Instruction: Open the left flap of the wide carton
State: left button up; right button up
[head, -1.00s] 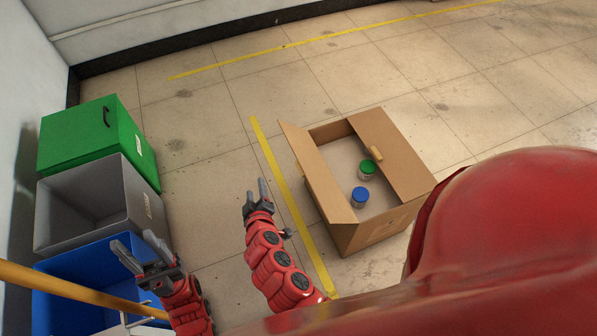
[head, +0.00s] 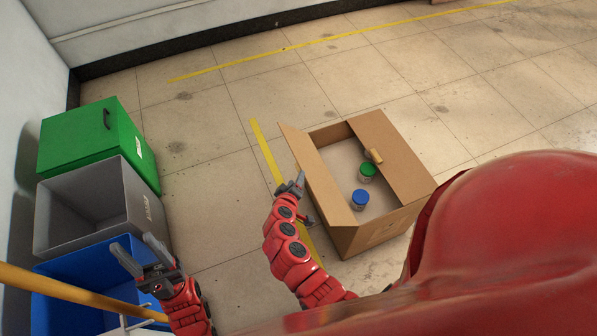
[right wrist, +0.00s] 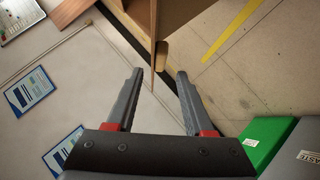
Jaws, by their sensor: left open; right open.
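The wide carton (head: 385,228) stands open-topped on the floor. Its left flap (head: 318,172) slants up and outward along the left side. A jar with a green lid (head: 367,170) and one with a blue lid (head: 360,198) show inside. My right gripper (head: 293,186) is at the outer side of the left flap, open. In the right wrist view, a thin brown panel edge (right wrist: 153,62), seemingly the flap, stands between the open fingers of my right gripper (right wrist: 158,73); contact cannot be told. My left gripper (head: 140,257) is open and empty, far left of the carton.
The carton's right flap (head: 395,155) has a small tan tab (head: 374,156) at its edge. Green (head: 105,145), grey (head: 135,210) and blue (head: 75,270) bins stand at the left. Free floor with a yellow line (head: 264,150) lies between bins and carton.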

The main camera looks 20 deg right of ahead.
aim_at(315, 173)
jog(key=x, duration=0.5)
jog(key=shift+w+d+f, duration=0.15)
jog(key=shift+w+d, duration=0.05)
jog(key=shift+w, duration=0.05)
grip_shut()
jog(key=shift+a, duration=0.1)
jog(key=shift+s+a+f, duration=0.1)
dwell(1.1)
